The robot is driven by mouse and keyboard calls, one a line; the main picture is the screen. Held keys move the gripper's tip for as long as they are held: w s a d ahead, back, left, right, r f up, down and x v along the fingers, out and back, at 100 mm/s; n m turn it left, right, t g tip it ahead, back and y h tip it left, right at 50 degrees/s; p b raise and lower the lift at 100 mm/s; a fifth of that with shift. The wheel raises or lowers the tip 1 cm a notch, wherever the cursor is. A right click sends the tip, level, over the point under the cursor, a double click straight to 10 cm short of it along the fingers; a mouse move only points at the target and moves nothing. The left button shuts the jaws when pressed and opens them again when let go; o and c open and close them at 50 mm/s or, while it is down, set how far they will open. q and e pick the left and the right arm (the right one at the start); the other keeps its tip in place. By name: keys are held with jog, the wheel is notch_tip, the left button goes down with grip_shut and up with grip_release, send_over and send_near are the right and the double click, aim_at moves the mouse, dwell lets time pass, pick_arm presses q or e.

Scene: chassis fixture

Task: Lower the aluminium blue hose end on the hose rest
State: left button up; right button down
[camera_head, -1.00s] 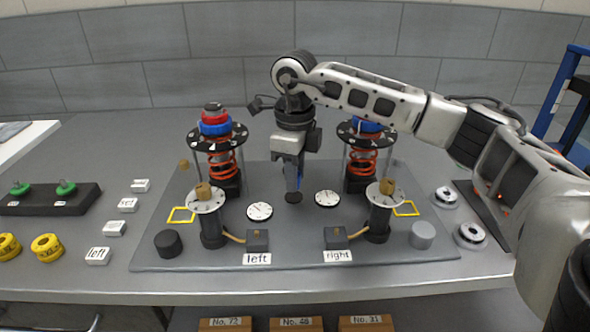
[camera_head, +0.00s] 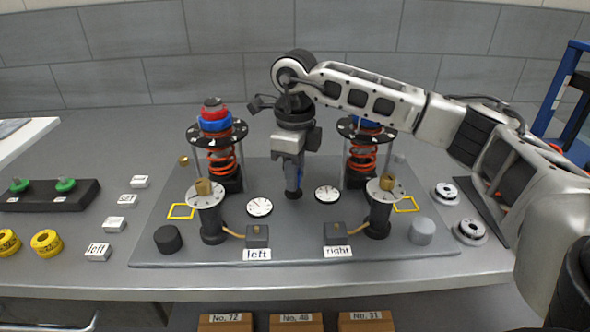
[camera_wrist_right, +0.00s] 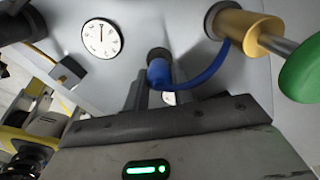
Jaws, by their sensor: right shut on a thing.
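My right gripper (camera_head: 292,184) points down over the middle of the grey fixture plate, between the two spring struts. It is shut on the blue hose end (camera_wrist_right: 158,72), which shows just beyond the fingers in the right wrist view. The blue hose (camera_wrist_right: 207,77) curves from there up to a dark ring on the plate. A small dark round piece (camera_wrist_right: 157,53), perhaps the hose rest, is at the tip of the hose end; whether they touch I cannot tell. In the head view the fingers hide most of the hose end. My left gripper is not in view.
The left strut (camera_head: 221,160) and right strut (camera_head: 361,160), with orange springs, flank the gripper. Two white dials (camera_head: 259,207) (camera_head: 327,194) lie close in front. Two round-topped posts (camera_head: 212,222) (camera_head: 380,215) stand nearer the front. A brass cylinder (camera_wrist_right: 247,30) is close in the wrist view.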

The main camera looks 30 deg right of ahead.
jog(key=shift+f+b, duration=0.3)
jog(key=shift+f, duration=0.35)
dwell(1.0)
jog(key=shift+f, duration=0.15)
dwell(0.4)
jog(key=c, duration=1.1)
grip_release()
notch_tip(320, 180, up, 7)
jog(key=p, duration=0.5)
jog(key=shift+p, duration=0.35)
